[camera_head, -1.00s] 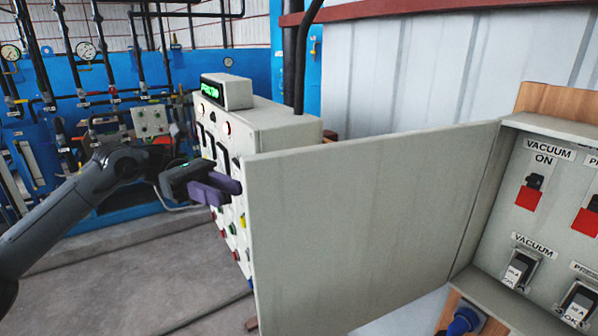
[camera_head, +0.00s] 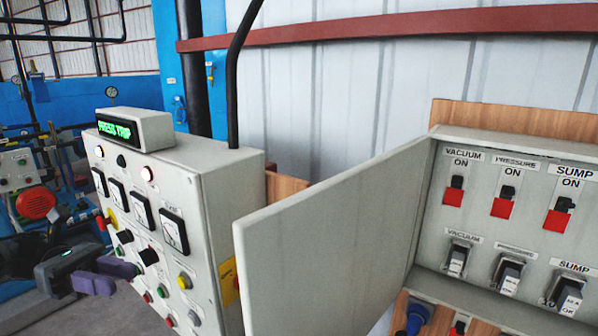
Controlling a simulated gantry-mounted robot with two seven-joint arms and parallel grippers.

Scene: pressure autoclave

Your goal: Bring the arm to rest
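My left gripper (camera_head: 106,275) is at the lower left, with its two purple fingers pointing right. The fingers appear a little apart with nothing between them. It is in front of the lower left part of the grey control panel (camera_head: 215,225); I cannot tell whether it touches it. The panel has a green lit display (camera_head: 116,129) reading "PRESS TRIP", gauges, lamps and coloured buttons. My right gripper is not in view.
A grey cabinet door (camera_head: 330,240) stands open between the panel and a switch box (camera_head: 515,150) labelled vacuum, pressure and sump. A blue plug (camera_head: 417,318) shows below the box. Blue equipment and pipes fill the left background.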

